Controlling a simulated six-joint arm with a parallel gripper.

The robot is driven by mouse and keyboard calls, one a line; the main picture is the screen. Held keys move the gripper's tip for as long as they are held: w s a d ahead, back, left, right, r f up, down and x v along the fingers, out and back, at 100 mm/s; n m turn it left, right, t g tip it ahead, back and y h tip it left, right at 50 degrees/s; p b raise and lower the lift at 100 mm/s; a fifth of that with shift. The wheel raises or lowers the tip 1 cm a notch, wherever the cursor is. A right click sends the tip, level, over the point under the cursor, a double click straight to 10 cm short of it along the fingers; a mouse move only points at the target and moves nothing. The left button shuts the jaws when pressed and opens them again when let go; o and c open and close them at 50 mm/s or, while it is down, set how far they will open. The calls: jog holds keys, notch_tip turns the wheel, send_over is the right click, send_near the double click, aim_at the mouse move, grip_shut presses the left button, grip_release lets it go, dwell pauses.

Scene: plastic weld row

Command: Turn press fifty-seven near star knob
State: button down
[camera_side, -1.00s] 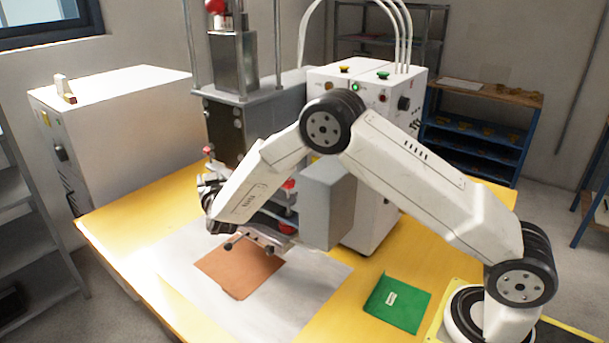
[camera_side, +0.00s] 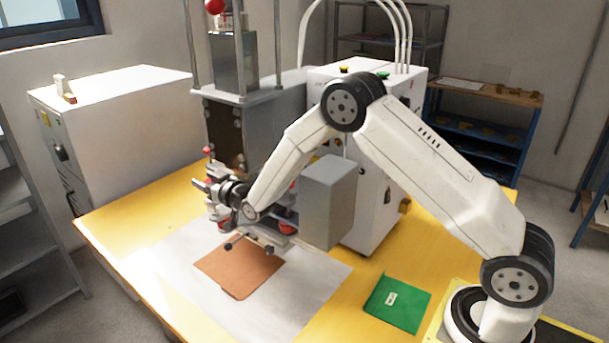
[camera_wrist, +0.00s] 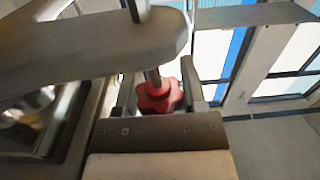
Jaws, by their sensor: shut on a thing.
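The press is a grey machine (camera_side: 232,108) with a steel column and upright rods, standing on the yellow table in the side view. A red lobed star knob (camera_wrist: 157,97) on a vertical steel rod fills the centre of the wrist view. My gripper (camera_wrist: 160,84) has one finger on each side of this knob and is shut on it. In the side view my gripper (camera_side: 214,190) is at the front of the press, low over the table. The knob in its grip is hard to make out there, and I cannot read any number on the press.
A brown sheet (camera_side: 238,268) lies on a white mat (camera_side: 300,295) below the gripper. A green packet (camera_side: 397,303) lies to the right. A white control box (camera_side: 373,225) stands beside the press. A metal arm (camera_wrist: 80,50) crosses close above the knob.

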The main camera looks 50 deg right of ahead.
jog(key=shift+n+y, duration=0.3)
jog(key=shift+y, duration=0.1)
jog(key=shift+c, duration=0.9)
grip_release()
jog(key=shift+s, duration=0.15)
jog(key=s, duration=0.7)
jog(key=shift+s+d, duration=0.2)
jog(key=shift+s, duration=0.05)
